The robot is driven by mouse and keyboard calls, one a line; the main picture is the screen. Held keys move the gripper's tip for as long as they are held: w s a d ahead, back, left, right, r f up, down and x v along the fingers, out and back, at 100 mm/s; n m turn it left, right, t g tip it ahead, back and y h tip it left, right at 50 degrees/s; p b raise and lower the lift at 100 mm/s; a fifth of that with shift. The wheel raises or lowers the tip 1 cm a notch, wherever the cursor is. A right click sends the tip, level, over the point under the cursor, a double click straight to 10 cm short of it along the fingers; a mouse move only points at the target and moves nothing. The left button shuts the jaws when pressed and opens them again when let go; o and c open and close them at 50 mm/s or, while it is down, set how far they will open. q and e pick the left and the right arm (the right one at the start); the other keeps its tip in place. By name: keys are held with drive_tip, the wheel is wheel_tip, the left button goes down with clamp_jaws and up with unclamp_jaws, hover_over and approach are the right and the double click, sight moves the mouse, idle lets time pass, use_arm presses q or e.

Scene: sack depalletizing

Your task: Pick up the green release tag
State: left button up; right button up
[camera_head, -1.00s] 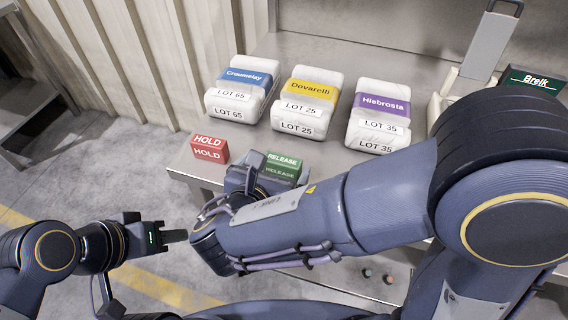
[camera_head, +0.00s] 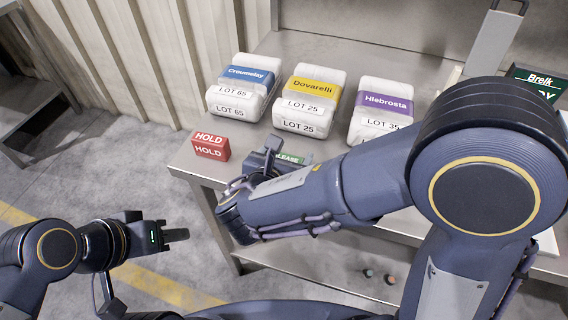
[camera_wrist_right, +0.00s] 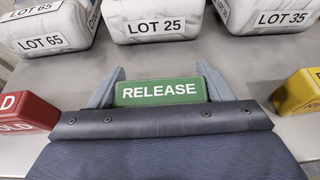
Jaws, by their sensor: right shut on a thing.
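The green release tag (camera_wrist_right: 160,92) is a small block with white RELEASE lettering. In the wrist view it sits between the two fingers of my right gripper (camera_wrist_right: 161,78), which is shut on it. In the head view my right arm hides most of the tag, and only a green strip (camera_head: 293,158) shows. I cannot tell whether the tag is touching the bench. My left gripper (camera_head: 178,235) hangs over the floor, well left of the bench and empty; its finger gap is not clear.
A red HOLD block (camera_head: 210,146) stands at the bench's left front corner. Three labelled sacks, blue (camera_head: 242,86), yellow (camera_head: 308,99) and purple (camera_head: 384,110), stand behind the tag. A yellow block (camera_wrist_right: 300,92) shows at right in the wrist view. Metal bench (camera_head: 190,160) edges are near.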

drive_tip(key=shift+c, duration=0.9)
drive_tip(key=shift+r, duration=0.1)
